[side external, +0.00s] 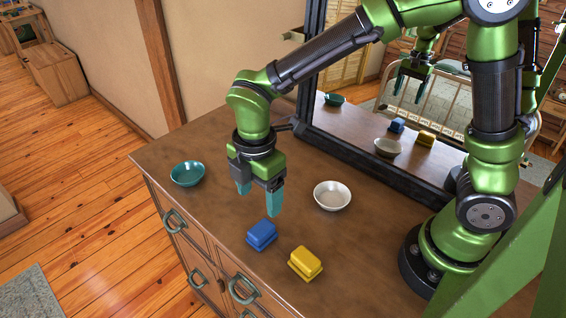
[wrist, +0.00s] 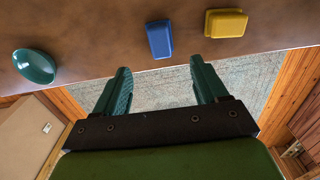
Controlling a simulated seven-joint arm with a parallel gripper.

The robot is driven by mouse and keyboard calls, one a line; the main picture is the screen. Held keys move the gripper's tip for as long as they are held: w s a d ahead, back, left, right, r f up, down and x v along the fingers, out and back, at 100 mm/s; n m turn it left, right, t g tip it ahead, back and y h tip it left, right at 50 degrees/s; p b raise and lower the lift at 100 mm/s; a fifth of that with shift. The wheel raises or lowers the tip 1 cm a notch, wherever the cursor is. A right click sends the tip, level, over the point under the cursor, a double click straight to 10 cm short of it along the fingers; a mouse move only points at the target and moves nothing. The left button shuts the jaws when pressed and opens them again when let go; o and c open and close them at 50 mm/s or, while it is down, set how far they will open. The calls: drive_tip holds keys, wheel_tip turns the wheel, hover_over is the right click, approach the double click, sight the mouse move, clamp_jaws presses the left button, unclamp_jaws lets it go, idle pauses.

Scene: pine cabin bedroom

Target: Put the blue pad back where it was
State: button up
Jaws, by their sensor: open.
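The blue pad (side external: 261,235) lies on the dresser top near its front edge, just left of a yellow pad (side external: 305,263). My gripper (side external: 259,200) is open and empty, pointing down above the dresser, behind the blue pad in the side view. In the wrist view the blue pad (wrist: 159,39) is beyond the open fingers (wrist: 160,85), and the yellow pad (wrist: 226,23) is to its right. The gripper touches neither pad.
A teal bowl (side external: 187,173) stands at the dresser's left end; it shows in the wrist view (wrist: 34,66). A white bowl (side external: 332,195) stands right of my gripper. A mirror (side external: 400,125) rises at the back. The dresser top (side external: 210,215) is bare between teal bowl and blue pad.

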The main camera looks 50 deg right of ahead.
drive_tip(key=s+d+r+m+t+y, duration=0.1)
drive_tip(key=s+d+r+m+t, duration=0.2)
drive_tip(key=d+r+m, duration=0.3)
drive_tip(key=s+d+r+m+t+y, duration=0.1)
drive_tip(key=s+d+r+m+t, duration=0.3)
drive_tip(key=d+m, duration=0.5)
wheel_tip(320, 180, up, 3)
drive_tip(key=s+m, duration=0.1)
drive_tip(key=m, duration=0.6)
drive_tip(key=shift+s+d, duration=0.2)
drive_tip(key=shift+s, duration=0.15)
